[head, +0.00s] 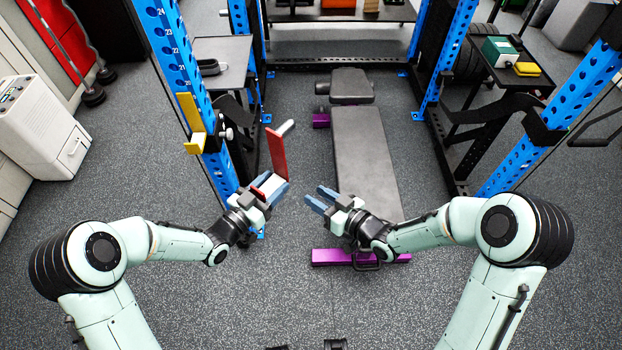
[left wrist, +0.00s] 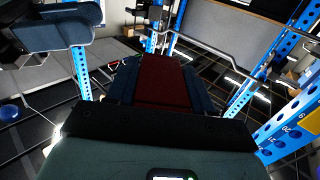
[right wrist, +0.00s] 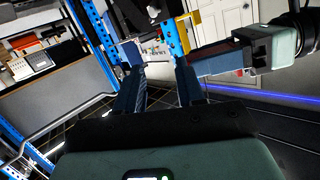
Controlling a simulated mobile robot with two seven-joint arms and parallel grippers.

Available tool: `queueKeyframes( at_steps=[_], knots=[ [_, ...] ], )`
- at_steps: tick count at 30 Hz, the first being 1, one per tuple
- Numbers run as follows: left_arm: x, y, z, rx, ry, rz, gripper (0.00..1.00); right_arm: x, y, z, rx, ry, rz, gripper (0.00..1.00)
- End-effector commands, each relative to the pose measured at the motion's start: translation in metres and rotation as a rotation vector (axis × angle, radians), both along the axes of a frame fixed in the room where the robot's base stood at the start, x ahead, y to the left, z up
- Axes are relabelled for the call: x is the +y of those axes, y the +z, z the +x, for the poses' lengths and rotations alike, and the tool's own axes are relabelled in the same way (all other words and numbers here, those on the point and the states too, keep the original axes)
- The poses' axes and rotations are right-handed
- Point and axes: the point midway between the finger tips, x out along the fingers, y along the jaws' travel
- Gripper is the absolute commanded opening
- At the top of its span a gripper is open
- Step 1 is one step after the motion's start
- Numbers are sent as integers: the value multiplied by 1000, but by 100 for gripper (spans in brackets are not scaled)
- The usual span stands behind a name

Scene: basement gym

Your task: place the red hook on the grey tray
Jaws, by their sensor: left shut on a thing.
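The red hook (head: 277,150) is a tall red plate with a pale peg at its top, and it stands up from my left gripper (head: 269,186). The left gripper is shut on its lower end and holds it in the air beside the left rack upright. In the left wrist view the red hook (left wrist: 163,80) sits between the fingers. The grey tray (head: 232,52) is a flat grey surface at the left rack, beyond the gripper. A dark hook-like piece (head: 210,67) lies on it. My right gripper (head: 321,198) is open and empty, near the bench.
A yellow hook (head: 188,112) is on the left blue upright (head: 178,60), close to my left arm. A black padded bench (head: 365,150) with purple feet stands in the middle. At the right, a dark tray (head: 490,72) carries a green box (head: 498,50) and a yellow piece (head: 527,69).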

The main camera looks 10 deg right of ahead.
Motion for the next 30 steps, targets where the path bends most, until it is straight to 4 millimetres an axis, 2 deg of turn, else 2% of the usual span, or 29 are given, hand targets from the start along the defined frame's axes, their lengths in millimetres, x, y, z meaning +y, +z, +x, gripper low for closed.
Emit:
queueKeyframes(
  at_steps=[1,3,6,9,14,30],
  knots=[
    [-1,3,0,-6,-1,-3,0,5,24,2,-74,33,5,38],
    [-1,3,0,-6,-1,-3,0,12,48,2,-155,76,12,38],
    [-1,3,0,-6,-1,-3,0,18,72,-1,-234,121,17,38],
    [-1,3,0,-6,-1,-3,0,22,85,-3,-276,146,21,38],
    [-1,3,0,-6,-1,-3,0,33,89,4,-291,158,23,38],
    [-1,3,1,-6,-1,-3,0,101,88,66,-287,154,23,38]
  ],
)
